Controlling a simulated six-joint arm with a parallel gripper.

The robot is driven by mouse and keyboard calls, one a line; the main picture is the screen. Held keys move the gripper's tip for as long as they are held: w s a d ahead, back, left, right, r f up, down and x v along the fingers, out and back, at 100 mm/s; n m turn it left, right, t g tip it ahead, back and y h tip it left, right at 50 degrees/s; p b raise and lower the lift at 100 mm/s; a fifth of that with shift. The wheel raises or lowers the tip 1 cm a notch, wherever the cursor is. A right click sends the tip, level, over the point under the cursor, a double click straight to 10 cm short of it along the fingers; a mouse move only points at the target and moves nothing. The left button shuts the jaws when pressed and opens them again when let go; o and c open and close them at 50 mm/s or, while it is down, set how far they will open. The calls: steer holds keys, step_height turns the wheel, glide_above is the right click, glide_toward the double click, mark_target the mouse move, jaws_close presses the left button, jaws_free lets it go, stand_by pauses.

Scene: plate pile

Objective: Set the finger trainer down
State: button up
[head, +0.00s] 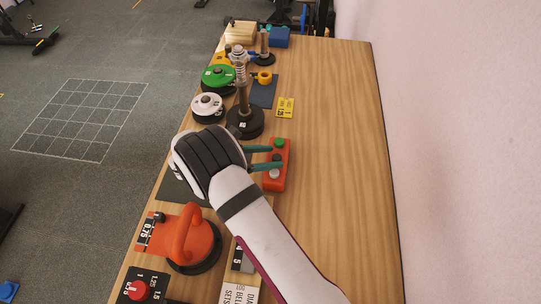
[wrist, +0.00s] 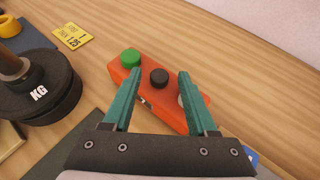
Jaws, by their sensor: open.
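An orange-red block with green, black and white round buttons, which looks like the finger trainer (head: 283,177), rests on the wooden table. It also shows in the wrist view (wrist: 160,109), lying across under my fingers. My gripper (head: 270,157) is open with its teal fingers over the block. In the wrist view my gripper (wrist: 160,73) has its tips apart, with the black button between them and the green button just beyond the left tip. The right finger partly hides the white button. I cannot tell whether the fingers touch the block.
A black-based post (head: 245,121) with a spring stands just beyond my gripper. A green disc (head: 218,77) and a white disc (head: 207,106) lie at the left edge. An orange handled weight (head: 188,238) is nearer. The table's right side (head: 336,150) is clear, beside a wall.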

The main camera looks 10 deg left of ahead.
steer(key=v, duration=1.1)
steer(key=s+d+r+m+g+y, duration=0.35)
steer(key=s+d+r+m, duration=0.2)
steer(key=d+m, duration=0.35)
steer(key=s+d+r+m+g+y, duration=0.2)
steer(key=s+d+r+m+g, duration=0.5)
steer(key=d, duration=0.5)
steer(key=s+d+m+t+y, duration=0.1)
steer(key=s+d+m+y, duration=0.1)
steer(key=s+m+y, duration=0.2)
steer(key=s+m, duration=0.3)
steer(key=m, duration=0.2)
steer(key=shift+s+t, duration=0.35)
steer(key=shift+o, duration=0.8)
steer(key=s+m, duration=0.1)
steer(key=m, duration=0.1)
steer(key=s+m+t+y, duration=0.1)
steer(key=s+a+f+m+y, duration=0.1)
steer(key=s+m, duration=0.1)
steer(key=shift+m+y, duration=0.25)
steer(key=shift+m, duration=0.05)
steer(key=shift+a, duration=0.1)
